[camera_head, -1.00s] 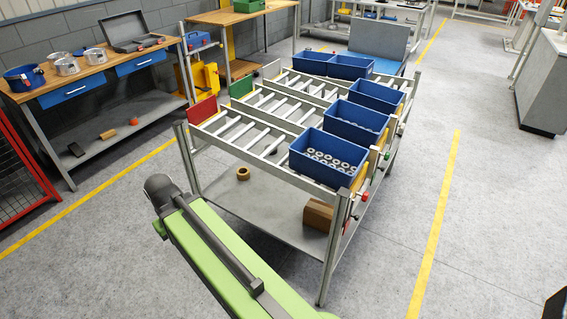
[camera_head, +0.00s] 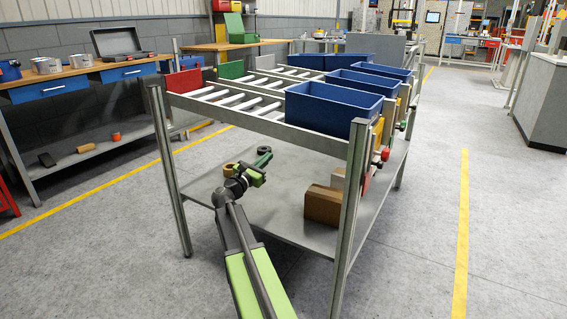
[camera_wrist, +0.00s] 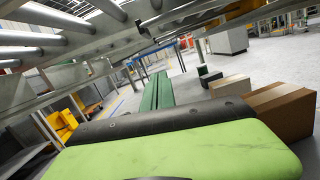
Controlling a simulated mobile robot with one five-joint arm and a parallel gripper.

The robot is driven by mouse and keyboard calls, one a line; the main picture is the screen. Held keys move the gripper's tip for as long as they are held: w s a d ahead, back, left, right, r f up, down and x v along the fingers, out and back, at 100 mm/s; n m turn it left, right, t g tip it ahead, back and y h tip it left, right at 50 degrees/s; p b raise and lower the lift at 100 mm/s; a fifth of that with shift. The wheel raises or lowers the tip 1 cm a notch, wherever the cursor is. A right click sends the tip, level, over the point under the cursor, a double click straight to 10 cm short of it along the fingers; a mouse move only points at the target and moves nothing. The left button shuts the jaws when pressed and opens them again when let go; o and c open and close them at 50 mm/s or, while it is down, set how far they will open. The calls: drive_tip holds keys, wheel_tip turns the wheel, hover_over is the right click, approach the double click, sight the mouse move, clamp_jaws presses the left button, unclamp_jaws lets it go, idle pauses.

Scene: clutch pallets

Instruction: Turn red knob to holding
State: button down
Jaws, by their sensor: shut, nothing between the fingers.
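The red knob (camera_head: 385,154) is small and sits on the right side of the roller rack (camera_head: 350,190), just below the nearest blue bin (camera_head: 333,106). The marking around it is too small to read. My gripper (camera_head: 264,157) is low at the near end of the rack, under the rollers and over the lower shelf, well left of the knob and lower than it. In the wrist view, my green fingers (camera_wrist: 160,80) lie together, shut and empty. The knob cannot be made out in the wrist view.
Cardboard boxes (camera_head: 323,204) stand on the lower shelf (camera_head: 290,222), right of my gripper. A tan ring (camera_head: 230,169) lies near my arm. The rack's near right post (camera_head: 350,205) stands between my arm and the knob side. The floor (camera_head: 420,220) right of the rack is clear.

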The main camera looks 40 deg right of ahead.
drive_tip(key=w+d+r+n+p, duration=0.2)
drive_tip(key=d+r+p, duration=0.4)
drive_tip(key=d, duration=0.4)
drive_tip(key=shift+w+d+t+h, duration=0.3)
drive_tip(key=shift+w+d+t, duration=0.05)
drive_tip(key=shift+w+t, duration=0.1)
drive_tip(key=shift+f, duration=0.1)
